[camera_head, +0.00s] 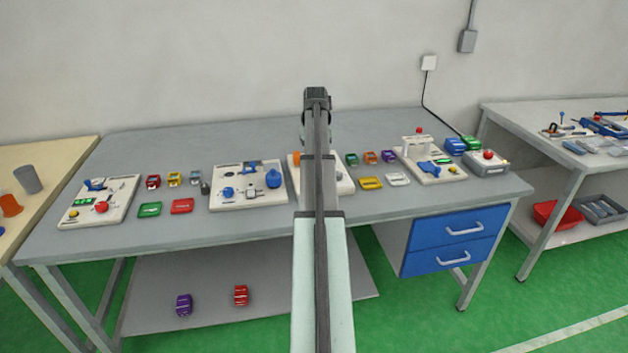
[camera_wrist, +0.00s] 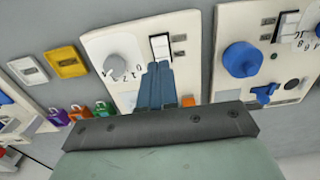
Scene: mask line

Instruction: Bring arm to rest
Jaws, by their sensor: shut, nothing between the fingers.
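My gripper (camera_wrist: 158,85) shows in the wrist view with its blue-grey fingers together and nothing between them. The fingers are above a cream board (camera_wrist: 110,58) with a grey dial and a white rocker switch, and cover part of it. I cannot tell whether they touch it. In the head view my arm stretches up the middle of the picture, over the bench (camera_head: 240,139), and hides much of that board (camera_head: 345,186). I cannot make out the fingertips there.
Another board (camera_head: 230,203) with blue knobs is left of the arm; a further board (camera_head: 75,214) is at far left. A board with a white stand (camera_head: 438,175) is at right. The bench's back strip is clear.

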